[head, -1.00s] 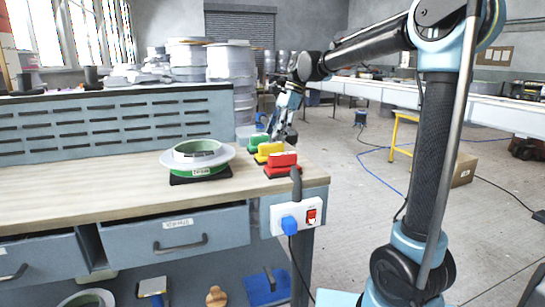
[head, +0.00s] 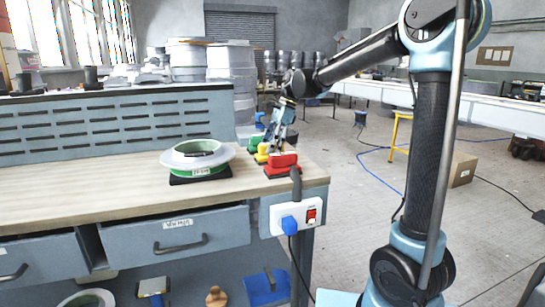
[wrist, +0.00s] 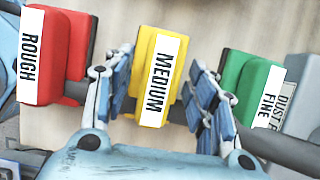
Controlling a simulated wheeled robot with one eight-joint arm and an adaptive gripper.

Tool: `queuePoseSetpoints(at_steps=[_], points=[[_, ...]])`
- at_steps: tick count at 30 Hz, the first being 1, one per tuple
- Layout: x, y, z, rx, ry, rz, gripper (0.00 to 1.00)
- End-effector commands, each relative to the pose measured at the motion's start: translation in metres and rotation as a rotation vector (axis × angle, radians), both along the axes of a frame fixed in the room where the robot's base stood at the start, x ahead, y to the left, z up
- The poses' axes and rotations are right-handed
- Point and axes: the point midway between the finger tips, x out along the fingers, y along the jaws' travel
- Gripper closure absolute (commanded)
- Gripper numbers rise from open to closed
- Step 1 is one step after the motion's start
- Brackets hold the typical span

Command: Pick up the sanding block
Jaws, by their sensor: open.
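Three sanding blocks stand in a row at the right end of the workbench. The red one (wrist: 56,55) is labelled ROUGH, the yellow one (wrist: 146,105) MEDIUM and the green one (wrist: 240,82) FINE. In the head view the red block (head: 283,161) is nearest, the yellow (head: 261,155) is partly hidden by my gripper, and the green (head: 254,141) is behind. My gripper (wrist: 160,105) is open, its fingers on either side of the yellow block. I cannot tell whether they touch it. In the head view my gripper (head: 275,146) is low over the blocks.
A dark bar (wrist: 265,145) runs along the row. A round mould (head: 197,158) sits left on the bench (head: 100,190). A power strip (head: 297,215) hangs on the bench's right end.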

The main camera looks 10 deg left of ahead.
Motion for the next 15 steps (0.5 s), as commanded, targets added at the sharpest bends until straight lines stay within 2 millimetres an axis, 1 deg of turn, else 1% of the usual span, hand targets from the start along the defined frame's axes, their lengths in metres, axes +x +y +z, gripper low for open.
queuePoseSetpoints(at_steps=[11, 12, 14, 15], points=[[0.0001, 0.0000, -0.0038, 0.000, 0.000, 0.000, 0.48], [0.0001, 0.0000, -0.0036, 0.000, 0.000, 0.000, 0.57], [0.0001, 0.0000, -0.0036, 0.000, 0.000, 0.000, 0.71], [0.0001, 0.0000, -0.0036, 0.000, 0.000, 0.000, 0.79]])
